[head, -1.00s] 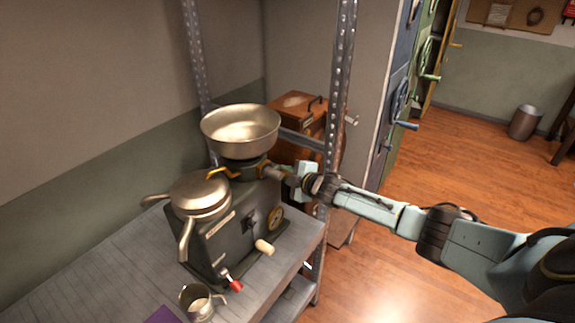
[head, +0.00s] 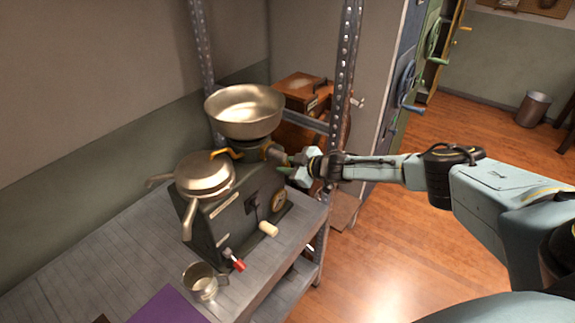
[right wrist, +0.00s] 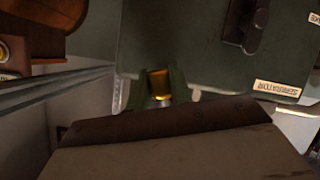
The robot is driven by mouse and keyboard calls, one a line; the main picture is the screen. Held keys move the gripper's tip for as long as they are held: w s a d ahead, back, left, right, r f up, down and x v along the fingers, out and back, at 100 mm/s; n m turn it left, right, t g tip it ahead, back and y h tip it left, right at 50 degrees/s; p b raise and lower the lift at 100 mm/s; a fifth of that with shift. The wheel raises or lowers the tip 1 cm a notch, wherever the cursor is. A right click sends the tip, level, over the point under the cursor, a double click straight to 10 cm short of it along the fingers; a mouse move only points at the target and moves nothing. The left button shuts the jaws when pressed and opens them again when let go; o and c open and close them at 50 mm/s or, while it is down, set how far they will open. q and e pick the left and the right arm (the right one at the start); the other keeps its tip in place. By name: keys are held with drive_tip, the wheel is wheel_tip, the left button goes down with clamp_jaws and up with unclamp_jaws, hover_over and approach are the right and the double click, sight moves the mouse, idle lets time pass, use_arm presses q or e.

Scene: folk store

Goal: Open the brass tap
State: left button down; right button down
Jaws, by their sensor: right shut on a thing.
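A dark green separator machine (head: 235,215) stands on the grey bench with a wide metal bowl (head: 244,108) on top. The brass tap (right wrist: 160,84) sits under the bowl, on the side facing my right arm. In the right wrist view its brass-coloured piece is between the green fingers of my right gripper (right wrist: 161,88). In the head view my right gripper (head: 285,165) reaches in from the right, just below the bowl, and is shut on the tap. The fingers and wrist partly hide the tap. My left gripper is not in view.
A metal shelf post (head: 342,90) rises close behind my right wrist. A metal cup (head: 203,282) and purple sheet (head: 167,306) are at the bench's front. A red-tipped lever (head: 235,261) and cream-handled crank (head: 268,229) project from the machine. A wooden box (head: 300,92) is behind.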

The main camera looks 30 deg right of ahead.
idle(0.5)
drive_tip(key=c, duration=1.3)
unclamp_jaws()
drive_tip(key=shift+o, duration=0.2)
drive_tip(key=shift+s+d+r, duration=0.2)
drive_tip(key=shift+s+d, duration=0.05)
drive_tip(key=shift+s, duration=0.3)
drive_tip(key=v, duration=1.2)
drive_tip(key=shift+p, duration=0.3)
drive_tip(key=shift+r, duration=0.1)
